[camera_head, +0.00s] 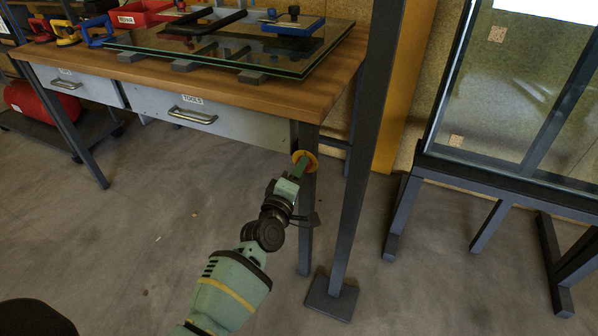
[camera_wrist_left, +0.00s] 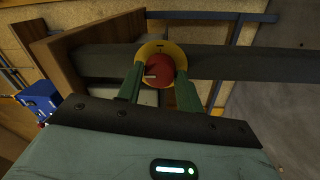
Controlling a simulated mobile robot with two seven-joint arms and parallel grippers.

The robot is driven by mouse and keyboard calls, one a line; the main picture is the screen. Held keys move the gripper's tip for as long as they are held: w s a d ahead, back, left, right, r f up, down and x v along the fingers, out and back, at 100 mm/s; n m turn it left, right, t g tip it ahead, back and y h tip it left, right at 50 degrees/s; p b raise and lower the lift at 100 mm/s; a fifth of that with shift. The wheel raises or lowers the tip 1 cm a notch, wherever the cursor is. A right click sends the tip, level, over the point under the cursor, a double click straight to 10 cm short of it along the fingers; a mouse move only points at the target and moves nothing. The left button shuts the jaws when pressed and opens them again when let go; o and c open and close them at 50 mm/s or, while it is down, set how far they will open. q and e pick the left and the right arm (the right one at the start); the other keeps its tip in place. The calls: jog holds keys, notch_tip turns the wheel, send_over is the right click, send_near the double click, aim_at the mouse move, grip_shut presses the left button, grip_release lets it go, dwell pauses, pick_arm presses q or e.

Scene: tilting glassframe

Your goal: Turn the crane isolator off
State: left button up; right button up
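The crane isolator shows in the head view as a yellow disc (camera_head: 311,159) at the workbench's front right leg, partly hidden by my left gripper (camera_head: 300,168). In the left wrist view, its round red knob (camera_wrist_left: 160,70) sits on the yellow plate, with a pale mark pointing left. My left gripper (camera_wrist_left: 160,72) has its two green fingers on either side of the knob, very close to its edges. I cannot tell whether they press on it. My right gripper is in neither view.
The wooden workbench (camera_head: 250,92) carries a glass pane (camera_head: 290,65) on grey bars, a blue-based tool (camera_head: 292,25) and a red bin (camera_head: 140,14). A dark post (camera_head: 357,150) stands just right of the isolator. A glass frame rack (camera_head: 500,185) stands at right. The floor in front is clear.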

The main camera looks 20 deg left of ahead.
pick_arm(q)
jog(key=o, duration=0.4)
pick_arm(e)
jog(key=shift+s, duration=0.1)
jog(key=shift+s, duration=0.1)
pick_arm(q)
jog(key=s, duration=0.2)
jog(key=s+p, duration=0.1)
jog(key=s, duration=0.2)
jog(key=s+p, duration=0.1)
jog(key=s, duration=0.1)
jog(key=shift+s+a+f, duration=0.1)
jog(key=shift+s+f, duration=0.15)
jog(key=shift+s, duration=0.15)
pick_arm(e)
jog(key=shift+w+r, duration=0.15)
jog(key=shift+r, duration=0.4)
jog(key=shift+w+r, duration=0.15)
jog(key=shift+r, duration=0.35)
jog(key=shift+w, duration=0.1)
